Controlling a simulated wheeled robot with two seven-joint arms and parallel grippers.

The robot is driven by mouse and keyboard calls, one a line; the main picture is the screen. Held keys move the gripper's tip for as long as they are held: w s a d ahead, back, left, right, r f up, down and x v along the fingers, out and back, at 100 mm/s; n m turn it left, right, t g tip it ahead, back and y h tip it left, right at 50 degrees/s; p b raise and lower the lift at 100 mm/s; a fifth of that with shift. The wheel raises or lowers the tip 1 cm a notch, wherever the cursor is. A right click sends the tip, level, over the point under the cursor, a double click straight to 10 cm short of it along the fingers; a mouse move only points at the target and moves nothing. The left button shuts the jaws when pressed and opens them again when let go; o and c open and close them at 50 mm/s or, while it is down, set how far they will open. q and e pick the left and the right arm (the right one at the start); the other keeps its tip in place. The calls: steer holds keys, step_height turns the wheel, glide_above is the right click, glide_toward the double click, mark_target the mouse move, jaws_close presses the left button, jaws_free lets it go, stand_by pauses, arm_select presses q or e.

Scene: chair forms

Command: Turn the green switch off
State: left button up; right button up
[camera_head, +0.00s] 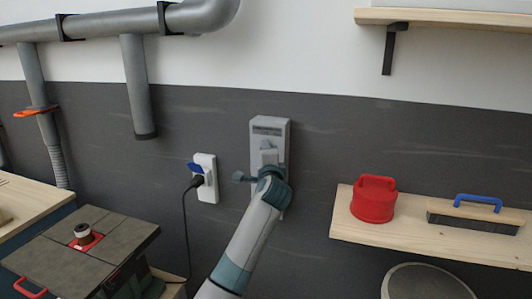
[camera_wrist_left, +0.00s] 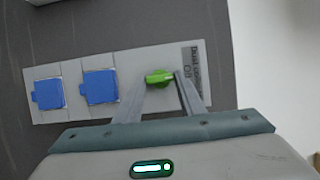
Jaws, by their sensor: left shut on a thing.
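The green switch (camera_wrist_left: 158,78) sits on a pale grey panel (camera_wrist_left: 125,62) on the wall, beside a dark label with the words "Dust" and "Off". Its handle lies roughly along the panel's length. My left gripper (camera_wrist_left: 162,80) has its two fingers on either side of the switch and is shut on it. In the head view my left gripper (camera_head: 268,172) is in front of the panel (camera_head: 270,124) and hides the switch. My right gripper is not in view.
Two blue socket covers (camera_wrist_left: 100,86) are on the same panel. Left of it is a white outlet (camera_head: 206,178) with a black plug and hanging cord. Grey pipes (camera_head: 137,85) run upper left.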

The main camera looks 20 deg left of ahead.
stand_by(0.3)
arm_select(q)
steer(key=o, duration=1)
steer(key=shift+a, duration=0.1)
steer(key=shift+o, duration=0.2)
steer(key=shift+s, duration=0.15)
steer(key=b+v, duration=0.5)
steer(key=v, duration=1.2)
steer(key=shift+f, duration=0.1)
